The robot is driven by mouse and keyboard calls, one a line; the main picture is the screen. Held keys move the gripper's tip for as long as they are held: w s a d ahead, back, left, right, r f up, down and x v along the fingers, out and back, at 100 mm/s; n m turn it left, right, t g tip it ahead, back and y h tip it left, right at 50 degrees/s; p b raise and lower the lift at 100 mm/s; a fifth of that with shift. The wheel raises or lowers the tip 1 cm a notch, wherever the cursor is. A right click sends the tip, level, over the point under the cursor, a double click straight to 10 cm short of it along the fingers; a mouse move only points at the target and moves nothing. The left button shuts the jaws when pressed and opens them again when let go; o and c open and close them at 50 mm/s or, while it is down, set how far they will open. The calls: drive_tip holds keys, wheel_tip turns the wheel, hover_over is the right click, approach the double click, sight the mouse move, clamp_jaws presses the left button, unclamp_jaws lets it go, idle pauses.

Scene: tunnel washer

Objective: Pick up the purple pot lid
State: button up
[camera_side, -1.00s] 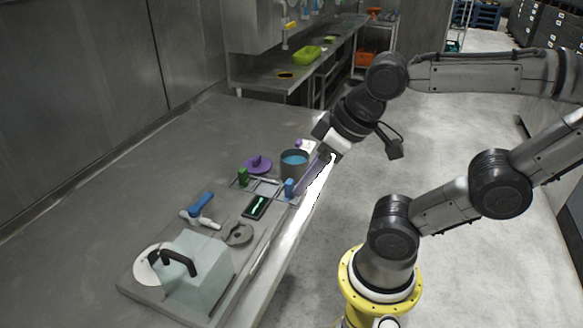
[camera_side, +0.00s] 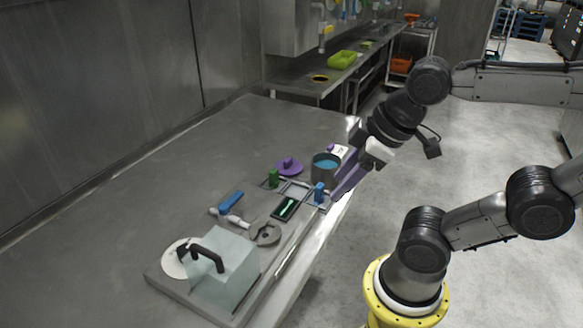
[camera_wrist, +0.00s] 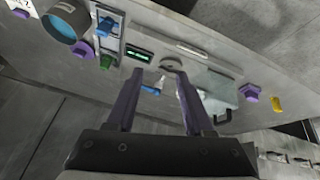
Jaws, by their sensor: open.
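The purple pot lid (camera_side: 289,166) lies on the steel table, knob up, left of a grey pot (camera_side: 325,167) with a blue inside. In the wrist view the lid (camera_wrist: 83,49) shows at the upper left, below the pot (camera_wrist: 66,20). My gripper (camera_side: 337,191) has long purple fingers and hangs by the table's front edge, right of the pot and apart from the lid. In the wrist view my gripper (camera_wrist: 158,75) is open, with nothing between its fingers.
A green block (camera_side: 273,178) stands close to the lid and a blue block (camera_side: 319,194) near my fingers. The table's left and back are clear.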

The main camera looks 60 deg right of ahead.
drive_tip(key=w+d+r+n, duration=0.1)
drive_tip(key=w+r+n, duration=0.55)
drive_tip(key=n, duration=0.25)
drive_tip(key=n+g, duration=0.5)
drive_tip(key=n, duration=0.1)
hover_over(288, 159)
wheel_tip(288, 159, down, 8)
drive_tip(key=f, duration=0.8)
drive_tip(key=shift+s+d, duration=0.15)
drive_tip(key=shift+d, duration=0.1)
drive_tip(key=shift+a+f, duration=0.15)
drive_tip(key=shift+f, duration=1.2)
drive_tip(key=shift+a+f, duration=0.1)
drive_tip(key=shift+f, duration=1.2)
clamp_jaws()
